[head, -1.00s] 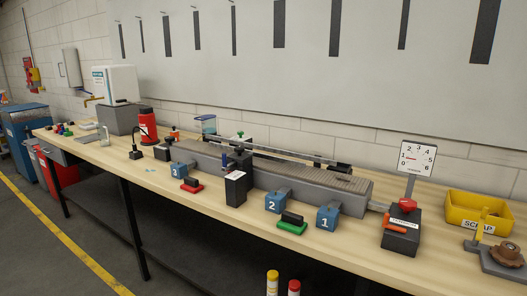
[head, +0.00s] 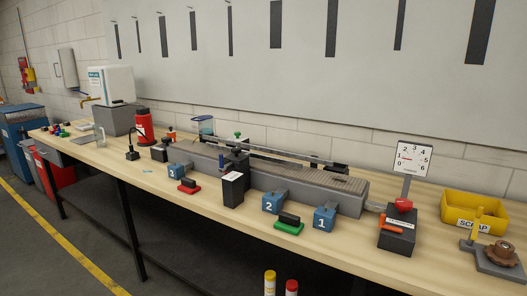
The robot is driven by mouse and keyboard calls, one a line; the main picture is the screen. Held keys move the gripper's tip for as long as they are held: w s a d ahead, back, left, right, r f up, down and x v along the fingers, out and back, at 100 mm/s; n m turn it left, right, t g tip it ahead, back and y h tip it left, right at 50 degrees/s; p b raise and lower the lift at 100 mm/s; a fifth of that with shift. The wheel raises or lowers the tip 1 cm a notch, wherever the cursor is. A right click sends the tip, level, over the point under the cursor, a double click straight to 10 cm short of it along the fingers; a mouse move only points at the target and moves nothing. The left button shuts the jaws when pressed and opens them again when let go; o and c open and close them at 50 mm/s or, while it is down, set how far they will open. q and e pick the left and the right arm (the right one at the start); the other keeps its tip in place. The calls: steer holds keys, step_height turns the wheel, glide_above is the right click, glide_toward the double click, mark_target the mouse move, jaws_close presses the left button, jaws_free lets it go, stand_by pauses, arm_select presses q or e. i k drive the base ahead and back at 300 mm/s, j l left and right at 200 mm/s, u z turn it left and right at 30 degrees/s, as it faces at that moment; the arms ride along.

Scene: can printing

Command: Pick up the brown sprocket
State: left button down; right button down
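A brown sprocket (head: 502,253) sits at the far right end of the wooden workbench, on a grey base plate (head: 490,266). The plate is partly cut off by the right edge of the head view. Neither of my grippers shows in the head view.
A yellow scrap bin (head: 473,211) stands behind the sprocket. A black box with a red button (head: 398,233) and a dial sign (head: 413,158) are to its left. A long grey conveyor (head: 310,190) and numbered blue blocks (head: 325,219) fill the bench (head: 340,258). Two capped bottles (head: 270,282) show below its front edge.

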mark_target(496, 253)
steer(key=z, duration=1.55)
steer(key=i+l+u, duration=0.15)
steer(key=i+u, duration=0.15)
steer(key=i, duration=0.35)
